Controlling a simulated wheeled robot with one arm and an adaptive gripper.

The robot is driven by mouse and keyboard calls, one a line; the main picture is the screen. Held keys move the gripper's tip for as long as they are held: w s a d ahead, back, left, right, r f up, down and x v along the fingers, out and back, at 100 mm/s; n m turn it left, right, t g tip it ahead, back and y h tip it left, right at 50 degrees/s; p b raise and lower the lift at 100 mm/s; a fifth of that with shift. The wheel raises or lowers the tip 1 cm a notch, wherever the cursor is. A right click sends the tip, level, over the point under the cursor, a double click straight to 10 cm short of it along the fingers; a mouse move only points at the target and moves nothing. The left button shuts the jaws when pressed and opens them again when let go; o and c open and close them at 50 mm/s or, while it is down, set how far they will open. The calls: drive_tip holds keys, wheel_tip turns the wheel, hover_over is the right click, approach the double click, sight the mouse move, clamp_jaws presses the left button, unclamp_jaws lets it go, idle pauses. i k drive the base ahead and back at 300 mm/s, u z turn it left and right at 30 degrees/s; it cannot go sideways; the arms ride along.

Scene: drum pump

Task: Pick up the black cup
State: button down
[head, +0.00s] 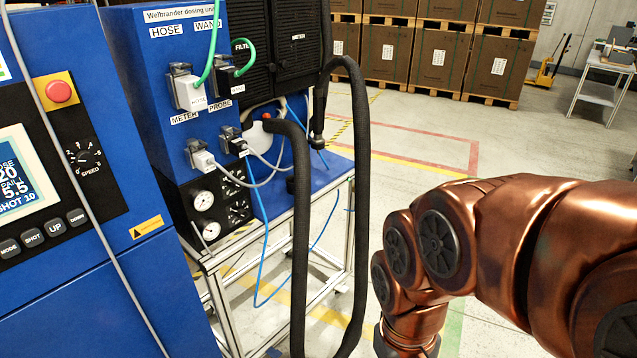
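I cannot clearly make out a black cup in the head view. My copper-coloured arm reaches in from the right and points down at the bottom edge. My gripper is below the picture, so its fingers and anything in them are hidden.
A blue dosing unit (130,90) with plugs, gauges and a screen fills the left, on a metal frame (347,225). A thick black hose (361,200) loops down in front of it. Boxes on pallets (437,60) stand at the back. Open floor lies between.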

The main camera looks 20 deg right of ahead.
sight(289, 180)
drive_tip(key=z, duration=0.05)
drive_tip(key=k, duration=0.55)
drive_tip(key=z, duration=0.3)
drive_tip(key=i, duration=0.75)
drive_tip(key=u, duration=0.55)
drive_tip(key=i, duration=0.5)
drive_tip(key=u, duration=0.5)
